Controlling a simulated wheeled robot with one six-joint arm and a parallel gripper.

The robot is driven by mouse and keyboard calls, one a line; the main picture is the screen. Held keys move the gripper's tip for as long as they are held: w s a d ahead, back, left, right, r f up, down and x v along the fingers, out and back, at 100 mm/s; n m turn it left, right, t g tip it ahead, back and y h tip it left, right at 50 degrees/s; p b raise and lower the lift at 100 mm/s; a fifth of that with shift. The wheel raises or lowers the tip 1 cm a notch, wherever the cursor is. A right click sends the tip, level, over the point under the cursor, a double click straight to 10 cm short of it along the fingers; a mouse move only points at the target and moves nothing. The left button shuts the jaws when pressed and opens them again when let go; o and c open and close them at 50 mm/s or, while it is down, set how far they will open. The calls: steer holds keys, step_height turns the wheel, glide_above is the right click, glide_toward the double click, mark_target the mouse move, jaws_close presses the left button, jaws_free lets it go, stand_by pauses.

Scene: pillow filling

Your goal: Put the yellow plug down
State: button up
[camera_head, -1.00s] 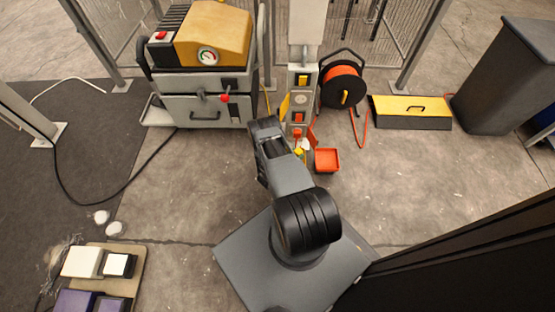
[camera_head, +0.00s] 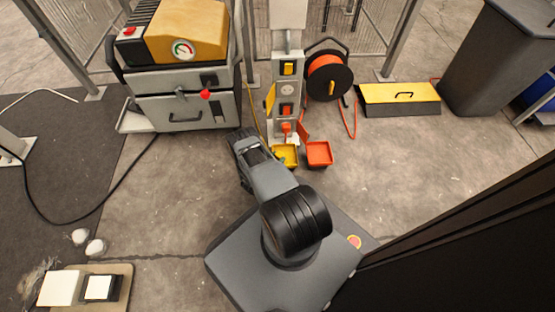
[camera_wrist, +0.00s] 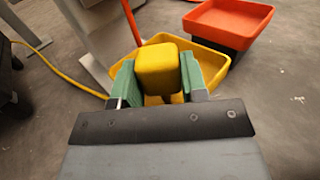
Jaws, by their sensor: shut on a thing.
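The yellow plug (camera_wrist: 158,68) is a rounded yellow block in the wrist view. My gripper (camera_wrist: 157,84) is shut on it, with a green pad on each side. Behind and below the plug is a yellow tray (camera_wrist: 214,66), partly hidden by the plug and the fingers. I cannot tell whether the plug touches the tray. In the head view, the yellow tray (camera_head: 291,151) stands at the foot of the grey post, and my arm reaches toward it; the fingertips are hard to make out there.
A red-orange tray (camera_head: 319,153) stands just right of the yellow one. The grey post (camera_head: 287,90) carries yellow and orange sockets. A machine (camera_head: 183,85) stands to the left, a cable reel (camera_head: 328,76) to the right. A yellow cord (camera_wrist: 62,72) runs along the floor.

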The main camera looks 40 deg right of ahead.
steer(key=shift+f, duration=0.3)
steer(key=shift+f, duration=0.2)
steer(key=o, duration=1.2)
